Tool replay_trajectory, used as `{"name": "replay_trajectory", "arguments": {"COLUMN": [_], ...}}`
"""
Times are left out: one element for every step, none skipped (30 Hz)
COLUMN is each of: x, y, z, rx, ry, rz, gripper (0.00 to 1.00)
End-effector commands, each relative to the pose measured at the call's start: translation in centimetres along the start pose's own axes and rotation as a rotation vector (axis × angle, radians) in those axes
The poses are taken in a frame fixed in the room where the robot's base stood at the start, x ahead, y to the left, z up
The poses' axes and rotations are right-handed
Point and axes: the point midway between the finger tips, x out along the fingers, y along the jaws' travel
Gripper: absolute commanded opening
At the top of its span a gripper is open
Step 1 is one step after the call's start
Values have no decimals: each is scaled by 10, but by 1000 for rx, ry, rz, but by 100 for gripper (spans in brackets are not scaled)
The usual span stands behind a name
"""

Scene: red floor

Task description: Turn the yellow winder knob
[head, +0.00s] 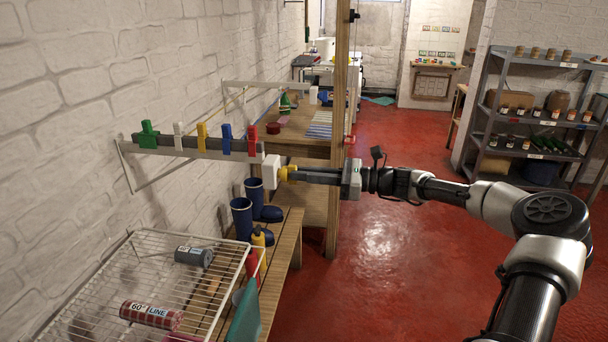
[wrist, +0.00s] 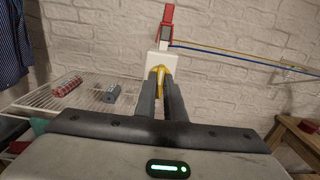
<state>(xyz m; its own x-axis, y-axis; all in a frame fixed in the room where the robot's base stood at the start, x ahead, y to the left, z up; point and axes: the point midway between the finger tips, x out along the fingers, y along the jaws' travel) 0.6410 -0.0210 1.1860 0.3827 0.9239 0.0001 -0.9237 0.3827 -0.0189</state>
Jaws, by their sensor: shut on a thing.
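The yellow winder knob (head: 288,174) sticks out from a white winder box (head: 271,172) at the near end of a wall-mounted rail. My gripper (head: 292,175) reaches in from the right and is shut on the knob. In the wrist view, the yellow knob (wrist: 159,78) shows between the two dark fingers of my gripper (wrist: 161,85), in front of the white box (wrist: 161,63). The fingers hide part of the knob.
Green, white, yellow, blue and red pegs (head: 226,138) stand along the rail (head: 180,147). A wire rack (head: 222,284) with two cylinders is below left. Blue boots (head: 242,216) stand on a wooden bench (head: 286,240). A wooden post (head: 338,120) rises behind my gripper. Red floor to the right is clear.

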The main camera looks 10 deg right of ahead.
Motion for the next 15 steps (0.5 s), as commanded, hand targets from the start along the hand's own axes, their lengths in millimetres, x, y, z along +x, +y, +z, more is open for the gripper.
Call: {"name": "replay_trajectory", "arguments": {"x": [0,0,0,0,0,0,0,0,0,0,0,0,0,0,0], "y": [0,0,0,0,0,1,1,1,1,1,1,2,2,2,2], "z": [-1,-1,-1,-1,-2,-2,-2,-2,-2,-2,-2,-2,-3,-3,-3], "rx": [-12,-21,-35,-49,-63,-85,-104,-124,-154,-179,-204,-239,-266,-294,-332], "ry": [1,1,1,1,1,1,1,1,1,1,2,1,1,1,2], "rz": [0,0,0,0,0,0,0,0,0,0,1,0,0,0,0], "gripper": [0,0,0,0,0,0,0,0,0,0,0,0,0,0,0]}}
